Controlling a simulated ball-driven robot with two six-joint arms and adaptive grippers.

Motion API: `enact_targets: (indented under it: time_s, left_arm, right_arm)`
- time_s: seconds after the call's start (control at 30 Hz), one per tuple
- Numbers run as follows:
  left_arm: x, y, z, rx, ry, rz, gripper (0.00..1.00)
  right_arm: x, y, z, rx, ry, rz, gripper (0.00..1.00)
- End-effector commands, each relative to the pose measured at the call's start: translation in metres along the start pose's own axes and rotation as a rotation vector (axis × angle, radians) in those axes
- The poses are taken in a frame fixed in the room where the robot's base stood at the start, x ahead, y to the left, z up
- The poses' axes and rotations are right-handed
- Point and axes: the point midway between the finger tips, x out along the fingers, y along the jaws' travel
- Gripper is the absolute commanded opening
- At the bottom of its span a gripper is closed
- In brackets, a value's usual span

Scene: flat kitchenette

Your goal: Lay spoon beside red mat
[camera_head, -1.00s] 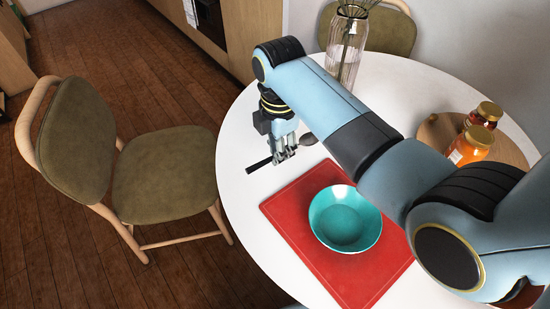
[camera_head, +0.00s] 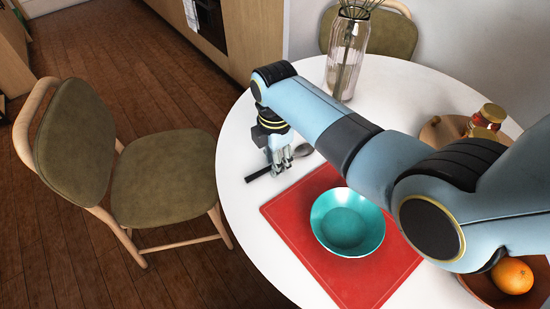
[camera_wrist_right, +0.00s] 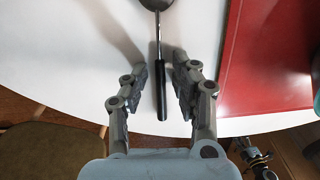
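The spoon (camera_head: 262,174), with a black handle and a metal head, lies on the white table just left of the red mat (camera_head: 283,222), apart from it. My right gripper (camera_head: 281,168) is low over the spoon. In the right wrist view, its open fingers (camera_wrist_right: 160,88) stand on either side of the spoon's handle (camera_wrist_right: 161,95), with a gap on both sides. The red mat (camera_wrist_right: 265,60) is to the right there. What looks like my left gripper (camera_wrist_right: 252,157) shows small at the lower right of the wrist view; its fingers are unclear.
A teal bowl (camera_head: 347,222) stands on the mat. A glass vase (camera_head: 346,60) is at the back. Jars (camera_head: 487,122) stand on a round board (camera_head: 436,131) at right. An orange (camera_head: 512,276) sits in a brown bowl (camera_head: 484,291). A chair (camera_head: 165,175) is at left.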

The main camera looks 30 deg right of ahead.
Motion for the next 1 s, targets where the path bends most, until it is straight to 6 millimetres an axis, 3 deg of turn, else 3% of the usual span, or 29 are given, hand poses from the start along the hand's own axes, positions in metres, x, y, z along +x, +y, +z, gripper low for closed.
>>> enact_targets:
  time_s: [0.4, 0.8, 1.0]
  left_arm:
    - [-0.003, -0.002, 0.001, 0.001, -0.001, -0.002, 0.4]
    - [-0.018, -0.003, -0.001, 0.001, -0.002, -0.002, 0.4]
    - [-0.02, -0.003, -0.001, 0.001, -0.002, -0.002, 0.4]
  right_arm:
    - [-0.007, 0.0, 0.0, 0.0, 0.0, 0.002, 0.37]
    - [-0.09, 0.001, 0.0, 0.0, -0.001, 0.004, 0.37]
    - [-0.117, 0.001, 0.0, 0.0, -0.001, 0.001, 0.37]
